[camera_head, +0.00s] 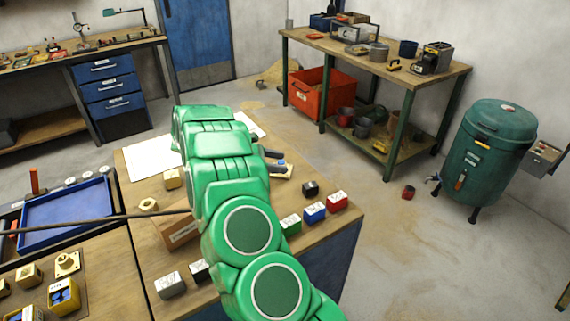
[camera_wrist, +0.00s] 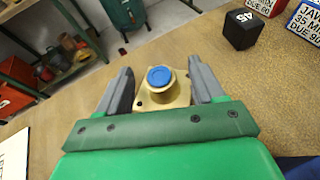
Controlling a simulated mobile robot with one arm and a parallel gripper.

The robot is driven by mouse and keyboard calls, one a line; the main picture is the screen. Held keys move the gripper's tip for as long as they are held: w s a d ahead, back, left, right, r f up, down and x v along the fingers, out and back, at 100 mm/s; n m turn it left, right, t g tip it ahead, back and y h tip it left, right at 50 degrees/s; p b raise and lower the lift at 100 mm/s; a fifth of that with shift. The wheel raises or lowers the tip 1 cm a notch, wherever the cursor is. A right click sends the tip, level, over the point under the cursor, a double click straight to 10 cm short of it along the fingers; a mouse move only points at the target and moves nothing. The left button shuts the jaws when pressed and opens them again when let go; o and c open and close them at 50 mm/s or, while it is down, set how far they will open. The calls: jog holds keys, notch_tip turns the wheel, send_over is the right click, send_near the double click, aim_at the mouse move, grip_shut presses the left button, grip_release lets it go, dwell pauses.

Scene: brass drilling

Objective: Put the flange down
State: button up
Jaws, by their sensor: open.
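A tan flange (camera_wrist: 163,97) with a square base and a round blue top sits between my gripper's fingers in the wrist view. It appears to stand upright on the wooden bench top (camera_wrist: 245,110). My gripper (camera_wrist: 159,68) is open, with one grey finger on each side of the flange. A gap shows beside the flange; I cannot tell whether either finger touches it. In the head view the flange (camera_head: 288,173) shows small just right of my green arm, and my gripper is mostly hidden behind the arm.
A black block (camera_head: 310,188) and labelled red (camera_head: 338,201), blue (camera_head: 314,212) and green (camera_head: 290,225) blocks stand near the bench's right edge. A white sheet (camera_head: 150,157) lies at the back left. A blue tray (camera_head: 65,212) is further left.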

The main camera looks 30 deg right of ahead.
jog(key=v, duration=0.8)
jog(key=shift+w+a+r, duration=0.15)
jog(key=shift+w+a, duration=0.05)
jog(key=shift+a, duration=0.15)
